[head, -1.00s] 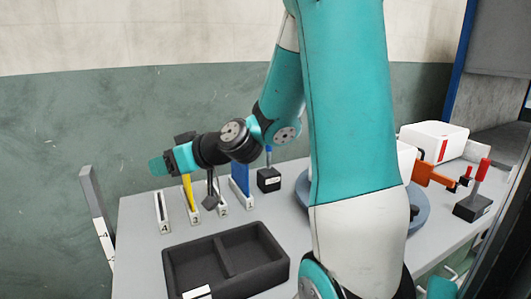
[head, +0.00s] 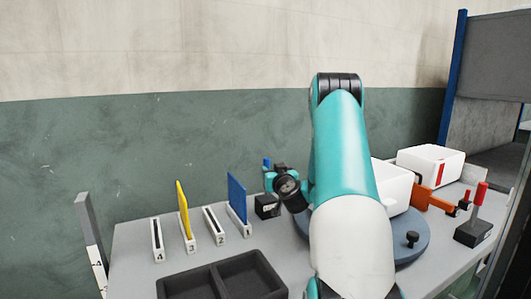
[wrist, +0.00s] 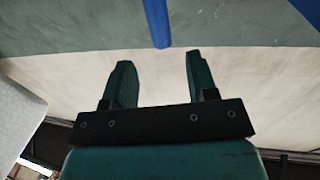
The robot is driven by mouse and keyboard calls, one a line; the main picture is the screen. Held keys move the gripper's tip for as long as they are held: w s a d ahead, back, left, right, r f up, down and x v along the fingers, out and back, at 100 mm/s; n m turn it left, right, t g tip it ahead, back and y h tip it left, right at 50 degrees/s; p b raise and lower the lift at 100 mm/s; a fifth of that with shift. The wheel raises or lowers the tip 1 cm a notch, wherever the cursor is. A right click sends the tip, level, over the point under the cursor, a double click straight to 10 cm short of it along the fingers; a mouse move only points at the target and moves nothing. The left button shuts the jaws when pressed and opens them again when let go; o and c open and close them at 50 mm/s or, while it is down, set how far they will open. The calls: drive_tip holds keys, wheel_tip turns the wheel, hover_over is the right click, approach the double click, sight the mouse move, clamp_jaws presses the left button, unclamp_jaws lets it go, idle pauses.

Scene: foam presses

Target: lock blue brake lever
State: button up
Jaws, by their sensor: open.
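The blue brake lever (head: 266,162) stands on a small black base (head: 266,206) at the back of the table in the head view. Most of its shaft is hidden behind my gripper and wrist. In the wrist view a blue rod, the lever (wrist: 157,22), comes down from the top edge. Its end is just beyond the fingertips, in line with the gap between them. My gripper (wrist: 157,58) is open, with nothing between its two teal fingers. Whether the lever touches a finger in depth, I cannot tell.
Numbered slot blocks hold a yellow panel (head: 182,210) and a blue panel (head: 236,197) left of the lever. A black divided tray (head: 215,269) lies in front. A red-handled lever (head: 479,195), an orange clamp (head: 432,200) and a white box (head: 430,163) stand at right.

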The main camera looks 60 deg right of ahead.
sight(267, 163)
drive_tip(key=p+x, duration=0.6)
drive_tip(key=x, duration=0.2)
drive_tip(key=shift+w+d+r, duration=0.15)
drive_tip(key=shift+w+r, duration=0.05)
drive_tip(key=shift+w, duration=0.1)
drive_tip(key=shift+w+d+f+p, duration=0.2)
drive_tip(key=shift+w+d+p, duration=0.25)
drive_tip(key=shift+w+d, duration=0.1)
drive_tip(key=shift+c, duration=0.3)
clamp_jaws()
